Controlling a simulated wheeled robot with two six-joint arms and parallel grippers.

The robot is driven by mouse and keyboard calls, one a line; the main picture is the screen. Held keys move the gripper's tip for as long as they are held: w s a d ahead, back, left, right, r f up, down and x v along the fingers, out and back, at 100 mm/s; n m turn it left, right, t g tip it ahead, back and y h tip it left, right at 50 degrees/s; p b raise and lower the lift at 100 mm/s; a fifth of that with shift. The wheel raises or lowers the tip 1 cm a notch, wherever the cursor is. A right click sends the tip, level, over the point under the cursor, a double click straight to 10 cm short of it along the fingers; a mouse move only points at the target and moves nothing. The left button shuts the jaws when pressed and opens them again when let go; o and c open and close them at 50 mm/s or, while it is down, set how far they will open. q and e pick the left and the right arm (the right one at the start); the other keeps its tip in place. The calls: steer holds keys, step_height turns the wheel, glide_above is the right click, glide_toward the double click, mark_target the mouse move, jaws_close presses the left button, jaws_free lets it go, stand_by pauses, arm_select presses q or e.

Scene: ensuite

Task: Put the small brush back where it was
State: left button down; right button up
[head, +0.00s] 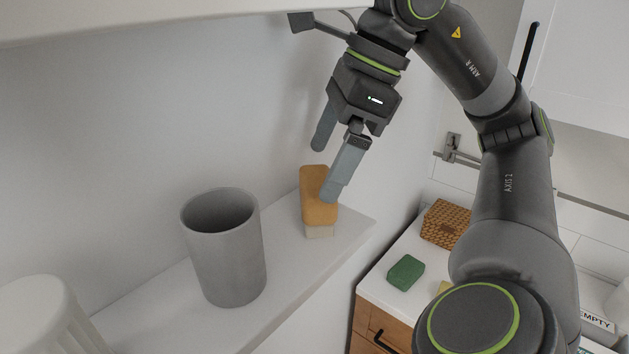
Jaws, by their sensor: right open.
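The small brush (318,200) has a tan, block-shaped back and pale bristles below. It stands upright, bristles down, on a white shelf (292,278), near the shelf's right end and close to the wall. My right gripper (326,172) comes down from above with its two grey fingers apart. My left gripper is out of view.
A grey cup (226,250) stands on the shelf left of the brush. A white ribbed container (42,315) is at the lower left. Below right, a counter holds a green sponge (405,272) and a woven box (446,223). A white cabinet edge (150,18) overhangs the top.

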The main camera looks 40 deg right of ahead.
steer(key=p+v, duration=0.1)
steer(key=v, duration=0.5)
stand_by(0.4)
